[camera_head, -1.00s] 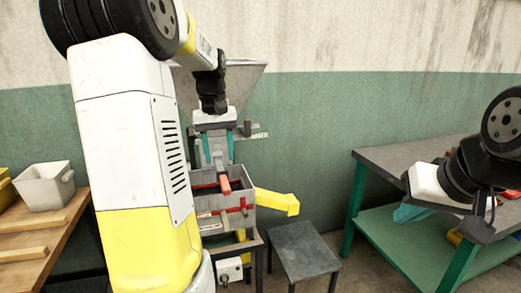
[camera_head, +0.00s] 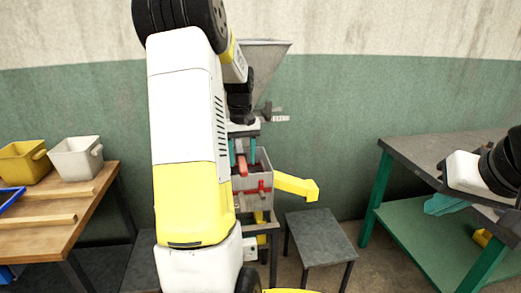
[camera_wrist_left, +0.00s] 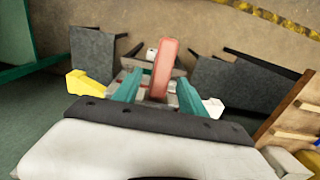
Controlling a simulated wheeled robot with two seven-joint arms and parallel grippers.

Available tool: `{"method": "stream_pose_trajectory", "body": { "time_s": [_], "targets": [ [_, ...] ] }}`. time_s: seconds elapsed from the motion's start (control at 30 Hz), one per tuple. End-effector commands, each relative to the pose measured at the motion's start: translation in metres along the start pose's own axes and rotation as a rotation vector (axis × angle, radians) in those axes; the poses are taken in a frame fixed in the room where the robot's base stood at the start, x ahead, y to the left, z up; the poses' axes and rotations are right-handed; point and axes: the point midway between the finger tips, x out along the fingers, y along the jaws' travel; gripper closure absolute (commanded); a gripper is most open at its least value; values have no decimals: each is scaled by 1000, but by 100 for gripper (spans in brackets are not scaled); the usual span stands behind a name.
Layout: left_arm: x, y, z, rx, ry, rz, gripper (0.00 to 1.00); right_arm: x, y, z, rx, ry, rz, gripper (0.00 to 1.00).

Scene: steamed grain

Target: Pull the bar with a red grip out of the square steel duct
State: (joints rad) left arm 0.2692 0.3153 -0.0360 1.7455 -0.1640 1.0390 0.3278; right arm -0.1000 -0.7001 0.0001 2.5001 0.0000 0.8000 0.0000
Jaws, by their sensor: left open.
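The bar's red grip (camera_head: 242,166) shows at the grey steel housing (camera_head: 266,166) of the machine in the head view. In the left wrist view the red grip (camera_wrist_left: 163,68) stands up between the two teal fingers of my left gripper (camera_wrist_left: 158,90). There is a gap on both sides, so the fingers are open around it and not closed on it. In the head view my left gripper (camera_head: 243,152) is above and around the grip, partly hidden by my arm. The bar's inner part and the duct's opening are hidden. My right gripper (camera_head: 440,204) is off by the right table.
A hopper (camera_head: 265,60) tops the machine and a yellow chute (camera_head: 297,187) juts right. A dark stool (camera_head: 320,235) stands beside it. A wooden table (camera_head: 50,215) with yellow (camera_head: 25,160) and white (camera_head: 75,158) bins is left. A grey-topped table (camera_head: 410,160) is right.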

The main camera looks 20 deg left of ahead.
Motion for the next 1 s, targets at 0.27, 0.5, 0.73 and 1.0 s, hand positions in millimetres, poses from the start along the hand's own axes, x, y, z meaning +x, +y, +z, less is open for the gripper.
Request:
{"method": "stream_pose_trajectory", "body": {
  "time_s": [0.27,0.5,0.73,1.0],
  "targets": [
    [0,0,0,0,0,0,63,0,0,0,0,0,0,100],
    [0,0,0,0,0,0,100,0,0,0,0,0,0,100],
    [0,0,0,0,1,0,100,0,0,0,0,0,0,100],
    [0,0,0,0,1,0,100,0,0,0,0,0,0,100]
  ]
}}
